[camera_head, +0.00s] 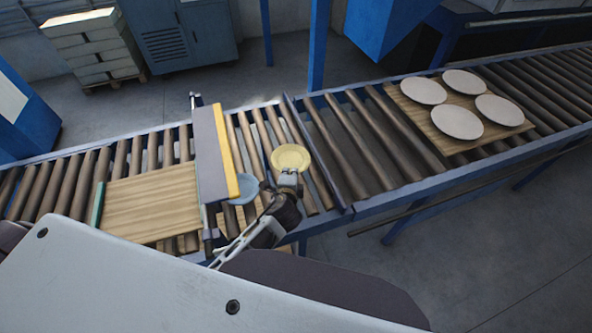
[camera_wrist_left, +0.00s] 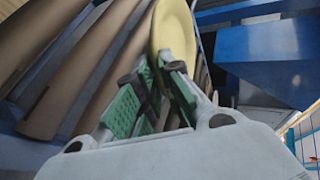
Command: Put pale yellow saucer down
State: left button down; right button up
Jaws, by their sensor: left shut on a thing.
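The pale yellow saucer (camera_head: 291,157) is held above the conveyor rollers, to the right of the upright divider. My left gripper (camera_head: 289,178) is shut on the near edge of the saucer. In the left wrist view the green-padded fingers of the left gripper (camera_wrist_left: 158,78) pinch the lower end of the yellow saucer (camera_wrist_left: 174,32), which appears nearly edge-on. My right gripper is in neither view.
A grey divider with a yellow edge (camera_head: 221,150) stands across the conveyor, with a light blue dish (camera_head: 244,190) against it. An empty wooden board (camera_head: 150,203) lies left. Another board (camera_head: 444,140) at right carries several pale plates (camera_head: 458,122).

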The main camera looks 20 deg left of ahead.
pick_arm(q)
jog(key=shift+a, duration=0.1)
jog(key=shift+m+h, duration=0.9)
jog(key=s+a+f+b, duration=0.2)
jog(key=a+f, duration=0.1)
jog(key=s+a+f+b, duration=0.1)
jog(key=a, duration=0.1)
jog(key=shift+s+f, duration=0.3)
jog(key=shift+s, duration=0.05)
jog(key=shift+s+a+f+h+b, duration=0.2)
jog(key=shift+s+a+h+b, duration=0.1)
jog(key=shift+s+a, duration=0.05)
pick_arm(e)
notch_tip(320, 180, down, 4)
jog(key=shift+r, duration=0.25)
pick_arm(q)
jog(key=shift+r, duration=0.15)
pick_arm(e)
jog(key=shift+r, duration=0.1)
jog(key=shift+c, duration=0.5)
